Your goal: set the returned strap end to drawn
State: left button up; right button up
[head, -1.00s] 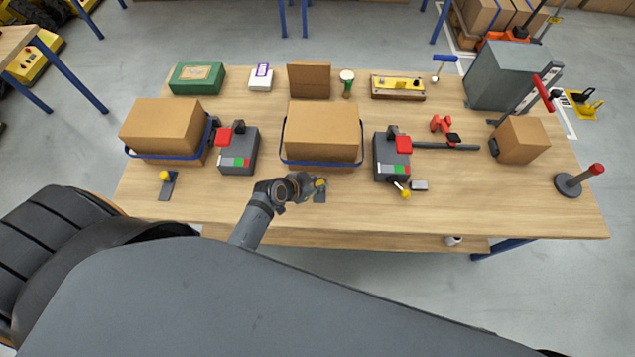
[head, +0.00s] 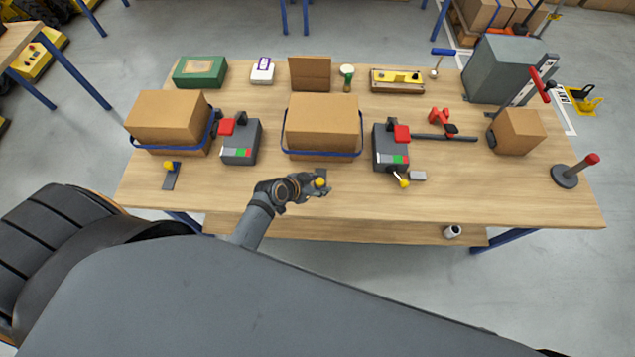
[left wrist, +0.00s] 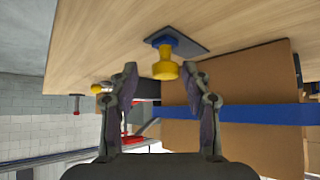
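A yellow knob (head: 320,182) on a dark plate stands at the front table edge, before the middle strapped carton (head: 322,122). In the left wrist view the yellow knob (left wrist: 165,68) has a blue base. My left gripper (head: 312,183) is beside it. There, the fingers of my left gripper (left wrist: 161,75) are apart on either side of the knob, with no clear contact. A blue strap (head: 322,154) runs around the carton. Other yellow knobs stand at the left (head: 169,165) and at the right device (head: 404,183). I cannot tell which part is the returned strap end. My right gripper is not in view.
Grey devices with red and green parts stand left (head: 241,140) and right (head: 390,148) of the middle carton. Another strapped carton (head: 168,118) is at the left. A grey post with a red top (head: 575,172) stands at right. The front right tabletop is mostly clear.

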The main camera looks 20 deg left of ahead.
pick_arm(q)
jog(key=shift+s+a+r, duration=0.1)
jog(key=shift+a, duration=0.05)
jog(key=v, duration=1.1)
jog(key=shift+s+r, duration=0.25)
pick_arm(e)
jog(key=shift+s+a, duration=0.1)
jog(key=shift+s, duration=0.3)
